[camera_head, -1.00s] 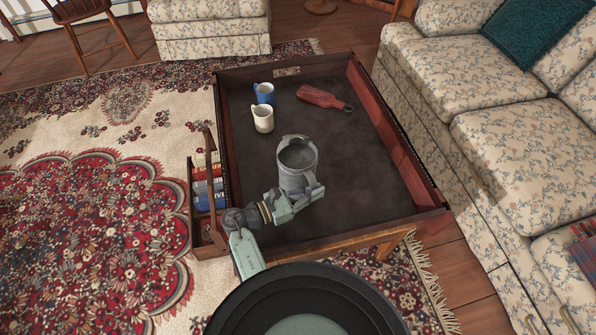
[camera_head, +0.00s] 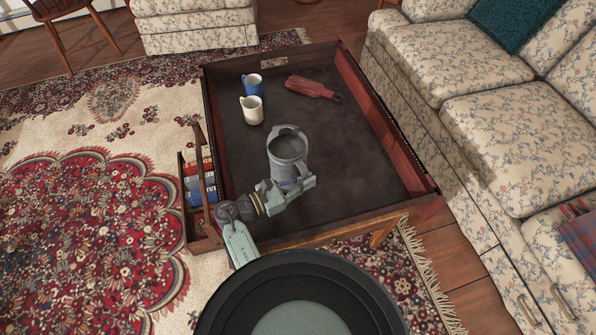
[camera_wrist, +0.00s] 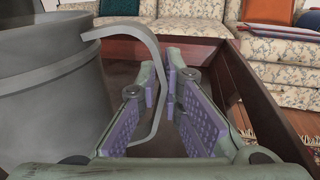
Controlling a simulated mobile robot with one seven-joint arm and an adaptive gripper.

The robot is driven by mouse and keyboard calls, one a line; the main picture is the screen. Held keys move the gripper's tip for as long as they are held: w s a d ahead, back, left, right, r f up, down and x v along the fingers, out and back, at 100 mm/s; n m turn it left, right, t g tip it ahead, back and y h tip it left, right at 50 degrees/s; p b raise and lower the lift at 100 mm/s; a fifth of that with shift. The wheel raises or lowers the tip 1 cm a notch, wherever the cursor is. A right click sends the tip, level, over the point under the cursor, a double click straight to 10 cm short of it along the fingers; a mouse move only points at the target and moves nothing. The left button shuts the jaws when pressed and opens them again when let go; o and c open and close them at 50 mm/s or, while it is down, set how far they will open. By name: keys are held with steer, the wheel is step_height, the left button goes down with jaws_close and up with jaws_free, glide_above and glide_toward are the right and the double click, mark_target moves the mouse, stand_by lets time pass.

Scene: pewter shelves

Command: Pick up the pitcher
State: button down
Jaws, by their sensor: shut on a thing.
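The pitcher (camera_head: 288,148) is grey, with its open rim facing up, above the dark floor of the tray-like table (camera_head: 345,205). My gripper (camera_head: 296,186) is at its near side, low on the handle side. In the wrist view the pitcher's body (camera_wrist: 45,100) fills the left, and its thin curved handle (camera_wrist: 152,52) comes down between my gripper's purple-padded fingers (camera_wrist: 164,98). The fingers are shut on the handle. I cannot tell whether the pitcher's base touches the table, as the gripper hides part of it.
A white mug (camera_head: 252,111), a blue mug (camera_head: 252,85) and a red paddle-like brush (camera_head: 311,87) lie farther back on the table. Raised wooden walls edge it. A rack of books (camera_head: 199,180) is at left, a floral sofa (camera_head: 475,95) at right. The table's right part is clear.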

mark_target(304, 157)
step_height(304, 157, up, 10)
steer(key=shift+r, duration=0.15)
stand_by(0.3)
stand_by(1.2)
steer(key=w+f+n+t+y, duration=0.1)
steer(key=t+y, duration=0.1)
steer(key=w+f+n+t+y, duration=0.1)
steer(key=f+n+t+y, duration=0.1)
steer(key=w+a+f+n+t+y, duration=0.1)
steer(key=f+n+t+y, duration=0.1)
steer(key=shift+w+f, duration=0.2)
steer(key=shift+w, duration=0.2)
steer(key=shift+w+f+n+t+y, duration=0.25)
steer(key=shift+n+t+y, duration=0.1)
steer(key=shift+n+y, duration=0.15)
steer(key=shift+w+f+n+t+y, duration=0.15)
steer(key=shift+w+n+t+y, duration=0.15)
steer(key=shift+n+y, duration=0.2)
steer(key=shift+w+d+n+t+y, duration=0.1)
steer(key=shift+w+n+t+y, duration=0.2)
steer(key=shift+y, duration=0.3)
steer(key=shift+w+n+t+y, duration=0.15)
steer(key=shift+n+y, duration=0.25)
steer(key=shift+y, duration=0.2)
steer(key=shift+s, duration=0.1)
